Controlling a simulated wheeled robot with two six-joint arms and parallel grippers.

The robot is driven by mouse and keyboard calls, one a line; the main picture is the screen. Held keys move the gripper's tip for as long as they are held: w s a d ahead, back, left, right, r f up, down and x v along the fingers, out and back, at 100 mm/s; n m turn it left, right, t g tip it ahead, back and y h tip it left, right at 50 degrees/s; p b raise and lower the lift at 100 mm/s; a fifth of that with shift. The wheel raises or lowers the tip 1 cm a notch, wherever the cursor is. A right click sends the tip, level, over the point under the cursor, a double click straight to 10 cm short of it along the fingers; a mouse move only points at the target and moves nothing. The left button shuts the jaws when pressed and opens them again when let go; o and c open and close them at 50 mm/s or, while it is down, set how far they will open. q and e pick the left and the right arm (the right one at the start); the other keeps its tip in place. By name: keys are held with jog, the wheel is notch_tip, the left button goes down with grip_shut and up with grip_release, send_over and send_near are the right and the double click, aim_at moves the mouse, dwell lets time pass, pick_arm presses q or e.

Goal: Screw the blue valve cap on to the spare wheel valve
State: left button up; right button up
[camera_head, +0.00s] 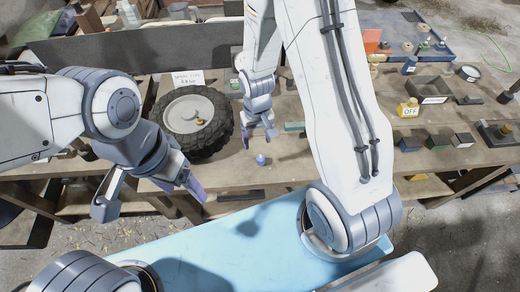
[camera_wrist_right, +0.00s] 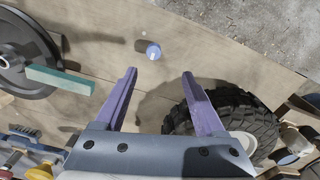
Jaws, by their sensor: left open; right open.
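The small blue valve cap (camera_head: 260,160) lies on the wooden bench near its front edge. In the right wrist view the cap (camera_wrist_right: 153,51) shows just beyond the fingertips, roughly between their lines, not touched. My right gripper (camera_head: 262,138) points down over the bench behind the cap; its purple fingers are open and empty in its wrist view (camera_wrist_right: 159,73). The spare wheel (camera_head: 163,129), a black knobbly tyre with a pale hub, lies flat left of the cap. A small brass-coloured piece, perhaps the valve, shows on its hub (camera_head: 200,120). My left gripper (camera_head: 150,202) is open and empty before the bench edge, left of the cap.
A teal block (camera_head: 294,127) lies right of my right gripper. A black disc (camera_wrist_right: 25,80) shows in the right wrist view. A yellow block (camera_head: 408,108) and dark boxes stand further right. A card (camera_head: 187,78) stands behind the wheel. Bench around the cap is clear.

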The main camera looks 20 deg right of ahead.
send_over(260, 158)
jog(key=f, duration=0.3)
jog(key=f+p, duration=0.1)
jog(key=f, duration=0.1)
jog(key=shift+s+d, duration=0.1)
jog(key=shift+s, duration=0.15)
jog(key=shift+f, duration=0.9)
jog(key=f+b, duration=0.1)
jog(key=f, duration=0.2)
jog(key=f+b, duration=0.1)
jog(key=f, duration=0.1)
jog(key=shift+w+b, duration=0.3)
jog(key=shift+b, duration=0.05)
jog(key=shift+r, duration=0.1)
grip_shut()
